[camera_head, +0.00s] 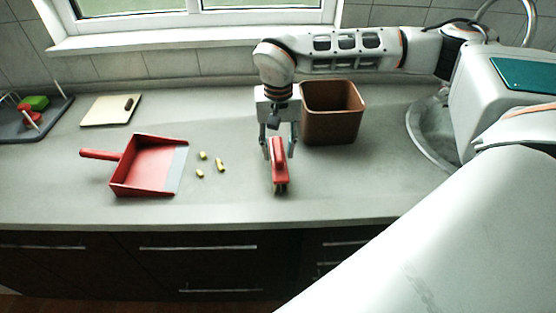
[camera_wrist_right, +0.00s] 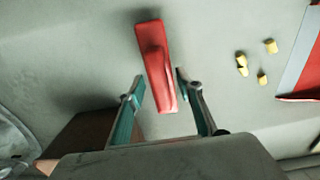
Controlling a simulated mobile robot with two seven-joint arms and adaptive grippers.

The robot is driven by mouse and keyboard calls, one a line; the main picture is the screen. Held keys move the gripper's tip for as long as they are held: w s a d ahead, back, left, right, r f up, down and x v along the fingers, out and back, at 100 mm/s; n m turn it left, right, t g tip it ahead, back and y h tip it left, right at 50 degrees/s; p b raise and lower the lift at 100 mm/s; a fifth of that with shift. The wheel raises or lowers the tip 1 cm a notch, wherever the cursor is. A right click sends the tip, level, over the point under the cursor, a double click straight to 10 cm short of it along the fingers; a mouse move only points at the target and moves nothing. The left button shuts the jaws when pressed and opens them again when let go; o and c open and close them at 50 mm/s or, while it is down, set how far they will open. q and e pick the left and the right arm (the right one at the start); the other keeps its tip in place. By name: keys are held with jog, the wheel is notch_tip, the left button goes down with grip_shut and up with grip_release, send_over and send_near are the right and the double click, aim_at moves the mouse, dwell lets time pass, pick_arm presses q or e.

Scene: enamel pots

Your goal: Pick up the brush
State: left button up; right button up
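The red brush (camera_head: 279,168) lies on the grey counter, its length running toward the front edge. In the right wrist view the brush (camera_wrist_right: 155,62) lies ahead of and partly between the fingers. My right gripper (camera_head: 280,150) is above the rear end of the brush, fingers pointing down. In the right wrist view my right gripper (camera_wrist_right: 160,88) is open, one finger on each side of the brush, with a visible gap on both sides. My left gripper does not show.
A brown square bin (camera_head: 332,115) stands right of the brush, close to my right gripper. A red dustpan (camera_head: 140,168) lies left, with several small yellowish pieces (camera_head: 220,164) between. A cutting board (camera_head: 108,110) and grey tray (camera_head: 45,118) are at back left. A sink (camera_head: 425,130) is right.

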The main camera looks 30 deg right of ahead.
grip_shut()
jog(key=shift+r, duration=0.15)
notch_tip(320, 180, up, 20)
jog(key=s+a+f+n, duration=0.1)
jog(key=a+f+n, duration=0.1)
jog(key=f, duration=0.6)
jog(key=s+a+f+n, duration=0.2)
jog(key=a+f, duration=0.3)
jog(key=f, duration=0.3)
jog(key=shift+s+n+p, duration=0.25)
jog(key=shift+n+p, duration=0.2)
jog(key=shift+n, duration=0.25)
